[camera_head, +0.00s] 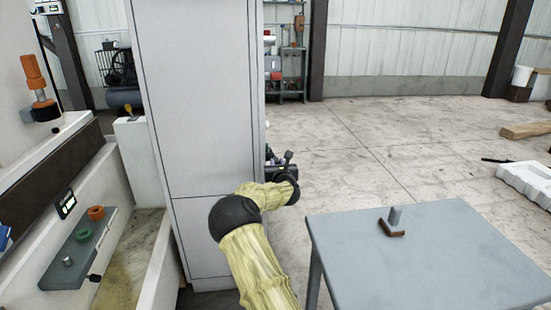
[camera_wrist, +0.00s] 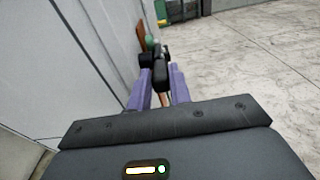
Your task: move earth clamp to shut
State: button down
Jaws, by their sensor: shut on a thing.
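My gripper (camera_wrist: 161,90) shows in the wrist view with two purple fingers closed around a small part; a reddish-brown piece shows between them. A black part (camera_wrist: 162,62), likely the earth clamp, sits at the fingertips; its jaws and full shape are hidden or too small to make out. In the head view my gripper (camera_head: 284,166) is small and dark beside the right side of a tall grey cabinet (camera_head: 205,120). Whether the clamp is open or shut cannot be told.
A grey table (camera_head: 440,260) stands at the right with a brown angled piece (camera_head: 391,229) on it. The floor beyond the table is mostly clear.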

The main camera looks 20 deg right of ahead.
jog(key=shift+f, duration=0.4)
jog(key=shift+s+f+b, duration=0.1)
jog(key=shift+f+b, duration=0.6)
jog(key=shift+b, duration=0.15)
jog(key=c, duration=1.2)
grip_release()
jog(key=shift+r, duration=0.1)
jog(key=s+a+r+p, duration=0.1)
jog(key=s+r, duration=0.3)
jog(key=r, duration=0.1)
jog(key=shift+s+r, duration=0.25)
jog(key=shift+s, duration=0.05)
jog(key=p+v, duration=0.2)
jog(key=v, duration=1.5)
jog(key=shift+s+p, duration=0.2)
jog(key=shift+p, duration=0.1)
jog(key=shift+a, duration=0.1)
